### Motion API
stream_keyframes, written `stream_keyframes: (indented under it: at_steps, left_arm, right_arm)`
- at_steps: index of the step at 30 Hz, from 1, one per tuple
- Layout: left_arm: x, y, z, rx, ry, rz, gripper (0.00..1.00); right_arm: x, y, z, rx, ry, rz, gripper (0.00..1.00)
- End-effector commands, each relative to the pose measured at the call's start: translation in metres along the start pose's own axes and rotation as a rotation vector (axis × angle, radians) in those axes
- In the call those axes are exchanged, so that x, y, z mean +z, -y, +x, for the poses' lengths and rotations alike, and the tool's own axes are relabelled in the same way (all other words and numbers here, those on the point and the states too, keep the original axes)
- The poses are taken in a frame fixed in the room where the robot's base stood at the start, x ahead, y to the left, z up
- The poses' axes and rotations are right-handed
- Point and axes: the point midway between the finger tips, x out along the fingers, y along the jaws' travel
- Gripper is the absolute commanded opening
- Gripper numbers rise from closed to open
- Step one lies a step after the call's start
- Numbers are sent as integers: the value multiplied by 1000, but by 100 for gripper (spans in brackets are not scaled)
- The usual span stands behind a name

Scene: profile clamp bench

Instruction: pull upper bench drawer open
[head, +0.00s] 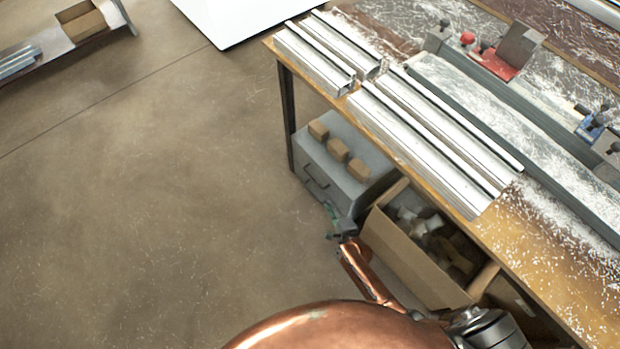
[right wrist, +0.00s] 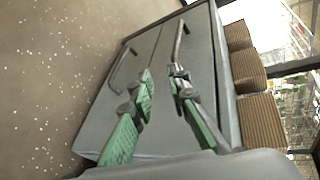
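The grey two-drawer cabinet (head: 378,187) stands under the bench, and its front also shows in the right wrist view (right wrist: 100,120). There the picture is turned, with the cabinet top to the right. The upper drawer handle (right wrist: 180,42) is a dark bar on the right panel. The lower drawer handle (right wrist: 122,70) is on the left panel. Both drawers look shut. My right gripper (head: 332,212), with green fingers, is in front of the cabinet. In the wrist view its fingertips (right wrist: 163,80) are apart with nothing between them. One tip appears near the upper handle's end; contact is unclear. My left gripper is out of view.
Brown blocks (head: 337,150) sit on the cabinet top. An open cardboard box (head: 405,258) stands beside the cabinet, close to my right arm. The bench top (head: 540,250) overhangs both and carries metal profiles (head: 425,140). The floor (head: 170,210) left of the cabinet is clear.

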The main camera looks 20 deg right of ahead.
Motion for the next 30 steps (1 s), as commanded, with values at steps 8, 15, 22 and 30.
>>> stream_keyframes:
  at_steps: [8, 15, 22, 30]
  left_arm:
    - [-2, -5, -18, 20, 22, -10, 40]
    - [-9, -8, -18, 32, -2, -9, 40]
    - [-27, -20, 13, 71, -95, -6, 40]
    - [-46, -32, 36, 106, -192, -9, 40]
  right_arm:
    - [10, 15, 56, -130, 13, 321, 16]
    - [13, 26, 71, -153, 19, 367, 16]
    - [12, 28, 105, -151, 19, 365, 16]
    - [12, 33, 134, -149, 18, 363, 16]
